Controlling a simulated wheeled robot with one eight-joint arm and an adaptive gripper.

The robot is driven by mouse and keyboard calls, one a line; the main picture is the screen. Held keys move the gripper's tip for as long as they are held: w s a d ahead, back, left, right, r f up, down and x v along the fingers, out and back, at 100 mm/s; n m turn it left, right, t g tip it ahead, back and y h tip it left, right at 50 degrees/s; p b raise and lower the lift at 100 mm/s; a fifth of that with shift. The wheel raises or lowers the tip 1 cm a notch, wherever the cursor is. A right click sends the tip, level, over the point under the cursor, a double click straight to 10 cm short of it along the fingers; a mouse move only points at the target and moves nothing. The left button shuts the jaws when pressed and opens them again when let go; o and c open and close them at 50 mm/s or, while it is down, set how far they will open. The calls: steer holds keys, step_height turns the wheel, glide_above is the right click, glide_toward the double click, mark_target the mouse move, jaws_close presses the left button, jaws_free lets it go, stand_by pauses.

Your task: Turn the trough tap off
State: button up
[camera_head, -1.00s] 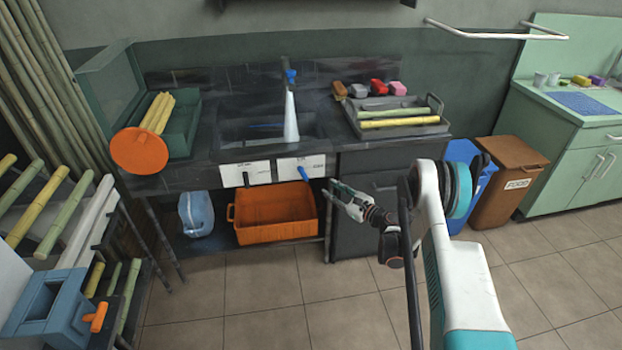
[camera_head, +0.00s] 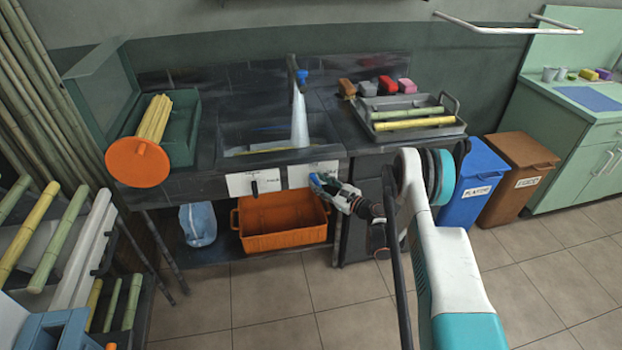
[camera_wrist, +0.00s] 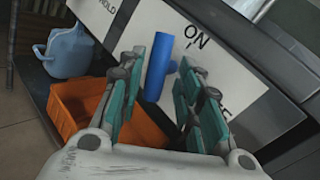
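A blue lever (camera_wrist: 158,68) sticks out from a white label panel (camera_head: 312,171) on the front of the black sink unit. In the wrist view the panel reads "ON" near the lever; other lettering is partly hidden by my fingers. My gripper (camera_head: 322,185) is at this panel, with its green-padded fingers spread on both sides of the lever. It is open, with gaps visible beside the lever. White water (camera_head: 299,116) pours from the spout (camera_head: 292,64) into the sink trough (camera_head: 232,134). A small blue piece (camera_head: 302,76) sits by the spout.
A second white panel with a black lever (camera_head: 254,187) is left of my gripper. An orange crate (camera_head: 282,222) and a blue jug (camera_head: 198,225) sit below. An orange disc (camera_head: 138,162) and a tray (camera_head: 462,126) flank the sink. Blue and brown bins stand right.

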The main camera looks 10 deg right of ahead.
steer(key=shift+w+a, duration=0.15)
steer(key=shift+w, duration=0.1)
steer(key=shift+c, duration=0.2)
jaws_close()
